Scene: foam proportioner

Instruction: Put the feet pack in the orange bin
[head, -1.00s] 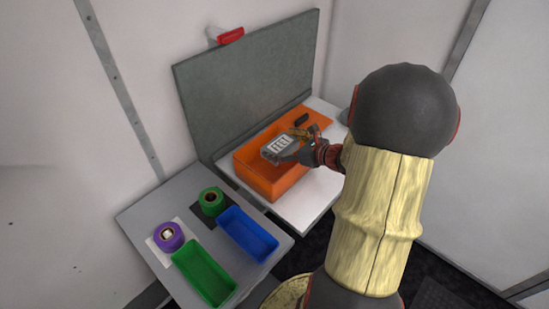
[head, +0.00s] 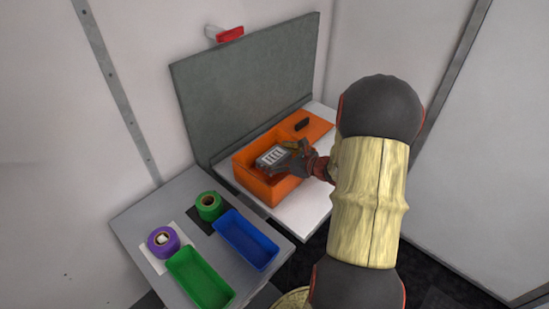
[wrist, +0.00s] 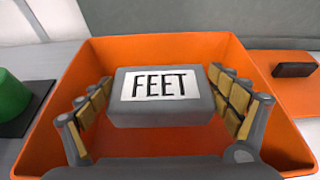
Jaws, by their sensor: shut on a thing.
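The feet pack (head: 271,157) is a grey block with a white label, which reads FEET in the wrist view (wrist: 160,110). My gripper (head: 285,152) is shut on it, with one finger on each side of the pack in the wrist view. The orange bin (head: 262,187) is an open box on the white surface. The pack is within the bin's outline in both views, low at its opening. The bin's wall (wrist: 160,47) surrounds the pack in the wrist view. I cannot tell whether the pack touches the bin's floor.
An orange panel with a black handle (head: 302,125) adjoins the bin. On the grey table (head: 140,215) are a blue tray (head: 247,240), a green tray (head: 200,278), a green roll (head: 209,206) and a purple roll (head: 163,242). A grey upright panel (head: 240,85) stands behind the bin.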

